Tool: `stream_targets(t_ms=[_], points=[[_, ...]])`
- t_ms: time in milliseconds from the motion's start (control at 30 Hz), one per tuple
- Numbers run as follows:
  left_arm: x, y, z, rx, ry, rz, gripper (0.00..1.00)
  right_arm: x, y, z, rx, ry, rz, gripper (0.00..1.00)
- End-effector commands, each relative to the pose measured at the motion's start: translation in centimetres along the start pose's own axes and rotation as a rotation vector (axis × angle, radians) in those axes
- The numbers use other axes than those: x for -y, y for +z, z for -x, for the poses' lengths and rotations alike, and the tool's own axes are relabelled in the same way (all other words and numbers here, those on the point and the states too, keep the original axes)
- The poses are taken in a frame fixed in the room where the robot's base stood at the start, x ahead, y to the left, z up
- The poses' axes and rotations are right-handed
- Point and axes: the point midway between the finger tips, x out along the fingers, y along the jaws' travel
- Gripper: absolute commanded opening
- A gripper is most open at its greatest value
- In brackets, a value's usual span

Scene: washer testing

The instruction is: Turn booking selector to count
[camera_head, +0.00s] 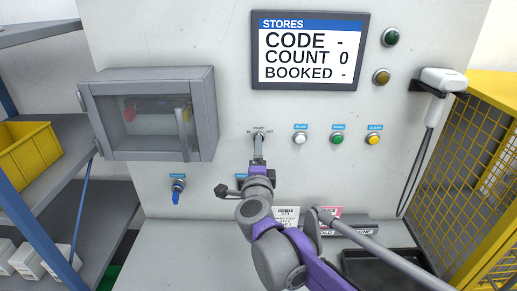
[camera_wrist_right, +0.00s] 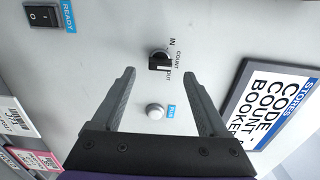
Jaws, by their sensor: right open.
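The booking selector (camera_wrist_right: 159,59) is a small dark knob on the grey panel, with IN, COUNT and OUT printed around it. In the right wrist view its block sits toward the OUT side, but its exact setting is hard to read. My right gripper (camera_wrist_right: 160,73) is open, its two fingers on either side of the knob with gaps; contact does not show. In the head view the right gripper (camera_head: 260,148) covers most of the selector. The display (camera_head: 309,50) reads CODE -, COUNT 0, BOOKED -. My left gripper is out of view.
White (camera_head: 299,138), green (camera_head: 337,139) and yellow (camera_head: 373,139) buttons sit right of the selector. A clear-fronted box (camera_head: 150,115) juts out at left. A blue switch (camera_head: 178,190) is below it. A black tray (camera_head: 385,272) and cards (camera_head: 286,218) are below right.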

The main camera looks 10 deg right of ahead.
Motion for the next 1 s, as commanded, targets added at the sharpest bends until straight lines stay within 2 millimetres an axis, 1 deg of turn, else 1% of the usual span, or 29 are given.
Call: stream_targets(t_ms=[33, 100, 200, 300, 433, 800, 867, 933, 967, 1000], points=[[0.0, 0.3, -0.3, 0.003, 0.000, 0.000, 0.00, -0.2, 0.0, 1.2, 0.002, 0.001, 0.000, 0.77], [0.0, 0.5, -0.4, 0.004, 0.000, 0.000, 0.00, -0.2, 0.1, 2.6, 0.003, 0.001, 0.001, 0.77], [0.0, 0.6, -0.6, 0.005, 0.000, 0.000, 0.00, -0.1, 0.1, 4.2, 0.002, 0.000, 0.001, 0.77], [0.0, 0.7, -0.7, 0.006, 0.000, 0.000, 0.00, -0.1, 0.0, 5.3, 0.001, 0.001, 0.000, 0.77], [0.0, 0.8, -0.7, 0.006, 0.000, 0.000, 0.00, -0.1, 0.0, 6.0, 0.000, 0.000, 0.000, 0.77], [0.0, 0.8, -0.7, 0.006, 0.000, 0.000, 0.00, 0.0, 0.0, 6.2, 0.015, -0.004, 0.019, 0.77], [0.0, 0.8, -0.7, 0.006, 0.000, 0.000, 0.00, 0.0, 0.2, 6.6, 0.051, -0.012, 0.061, 0.77], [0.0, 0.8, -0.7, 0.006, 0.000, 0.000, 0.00, -0.3, 0.7, 7.4, 0.128, -0.023, 0.154, 0.77], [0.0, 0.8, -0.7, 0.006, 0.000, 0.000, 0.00, -0.7, 0.9, 7.9, 0.173, -0.026, 0.208, 0.77], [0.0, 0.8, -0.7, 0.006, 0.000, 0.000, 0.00, -1.4, 1.3, 8.9, 0.239, -0.025, 0.297, 0.77]])
